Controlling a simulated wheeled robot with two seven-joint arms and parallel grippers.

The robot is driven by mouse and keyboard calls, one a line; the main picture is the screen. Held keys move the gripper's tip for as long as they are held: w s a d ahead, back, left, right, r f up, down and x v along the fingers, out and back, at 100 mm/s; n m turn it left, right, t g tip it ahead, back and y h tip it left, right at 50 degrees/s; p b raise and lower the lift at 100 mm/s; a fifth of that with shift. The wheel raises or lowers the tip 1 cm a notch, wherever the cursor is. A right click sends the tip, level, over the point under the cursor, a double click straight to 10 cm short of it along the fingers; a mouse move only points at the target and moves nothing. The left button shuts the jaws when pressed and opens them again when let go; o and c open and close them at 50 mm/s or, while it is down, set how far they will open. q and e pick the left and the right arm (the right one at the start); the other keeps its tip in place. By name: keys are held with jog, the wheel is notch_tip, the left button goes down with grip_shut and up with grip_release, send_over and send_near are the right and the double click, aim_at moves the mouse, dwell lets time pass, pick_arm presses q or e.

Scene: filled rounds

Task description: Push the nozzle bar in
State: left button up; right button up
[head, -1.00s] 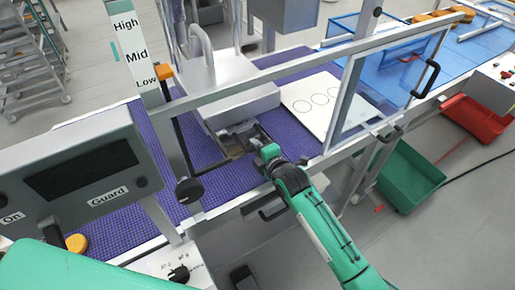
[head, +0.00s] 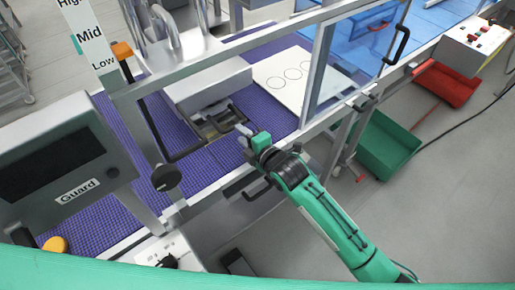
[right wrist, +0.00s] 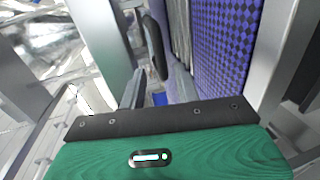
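In the head view, a grey metal piece that looks like the nozzle bar (head: 222,119) sits low at the front of the white box-shaped housing (head: 207,86), over the purple belt. Its inner end is hidden under the housing. My right gripper (head: 244,135) is just right of and in front of it, at the belt's front edge, apparently apart from it. Its pale fingertips are small, and their opening is unclear. The right wrist view shows my green gripper body with its dark plate, the belt (right wrist: 225,45) and metal frame parts. I see no nozzle bar there. My left gripper is out of view.
A clear guard door (head: 350,55) with a black handle stands right of the housing. A white board with circles (head: 290,78) lies behind my right gripper. A frame post with a black knob (head: 166,177) stands left. Green (head: 385,145) and red (head: 447,84) bins sit right.

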jog(key=b+v, duration=0.1)
jog(key=v, duration=0.6)
dwell(0.4)
